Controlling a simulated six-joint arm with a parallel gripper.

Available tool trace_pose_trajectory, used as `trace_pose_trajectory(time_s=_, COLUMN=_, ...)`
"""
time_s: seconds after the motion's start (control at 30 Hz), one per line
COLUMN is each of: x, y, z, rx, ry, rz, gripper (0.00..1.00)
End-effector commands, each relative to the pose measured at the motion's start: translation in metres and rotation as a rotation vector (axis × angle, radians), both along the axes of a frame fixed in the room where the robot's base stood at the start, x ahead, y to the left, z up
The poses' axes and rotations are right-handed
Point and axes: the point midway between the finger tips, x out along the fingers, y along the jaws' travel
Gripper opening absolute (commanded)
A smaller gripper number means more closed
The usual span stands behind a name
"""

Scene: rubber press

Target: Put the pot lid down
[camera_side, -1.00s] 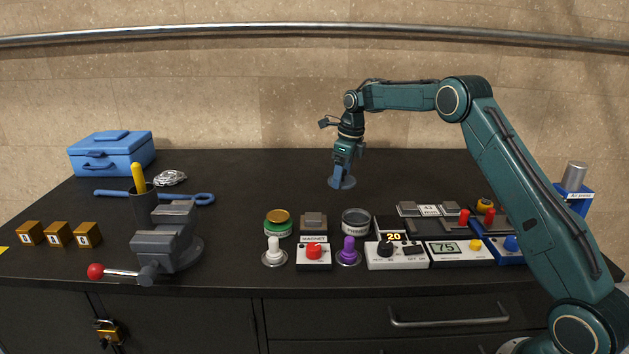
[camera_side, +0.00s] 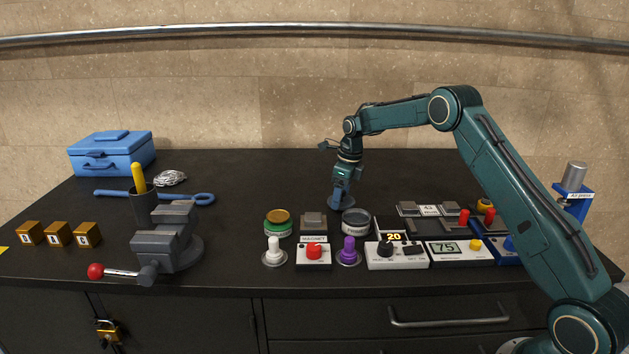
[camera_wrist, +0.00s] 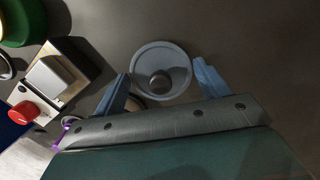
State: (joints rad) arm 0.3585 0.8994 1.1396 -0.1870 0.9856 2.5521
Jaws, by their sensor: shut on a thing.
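My gripper (camera_side: 341,194) points straight down near the middle of the table, just behind the open grey pot (camera_side: 356,223). It is shut on the pot lid (camera_side: 341,205), a round blue-grey disc. In the wrist view the lid (camera_wrist: 178,54) shows as a pale ring with a darker round middle, between the two blue fingers of my gripper (camera_wrist: 162,78). The lid is low, close to the black table top; I cannot tell whether it touches. The pot's rim hides little of it.
A green tin with a gold top (camera_side: 278,222) and a grey block (camera_side: 313,222) stand left of the pot. A purple knob (camera_side: 348,252) and a red-button magnet box (camera_side: 313,254) are in front. The table (camera_side: 260,180) behind and left is clear.

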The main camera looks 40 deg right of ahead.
Motion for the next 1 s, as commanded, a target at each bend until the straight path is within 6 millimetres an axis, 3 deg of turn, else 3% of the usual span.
trace_pose_trajectory(time_s=0.13, x=0.000, y=0.000, z=-0.013, rx=0.000, ry=0.002, rz=0.000, gripper=0.52)
trace_pose_trajectory(time_s=0.6, x=0.000, y=0.000, z=-0.018, rx=0.000, ry=0.001, rz=0.000, gripper=0.52)
trace_pose_trajectory(time_s=0.63, x=0.000, y=0.000, z=-0.018, rx=0.000, ry=0.000, rz=0.000, gripper=0.76)
trace_pose_trajectory(time_s=0.73, x=0.000, y=0.000, z=-0.018, rx=0.000, ry=0.000, rz=0.000, gripper=0.96)
trace_pose_trajectory(time_s=1.0, x=0.000, y=0.000, z=-0.018, rx=0.000, ry=0.000, rz=0.000, gripper=0.96)
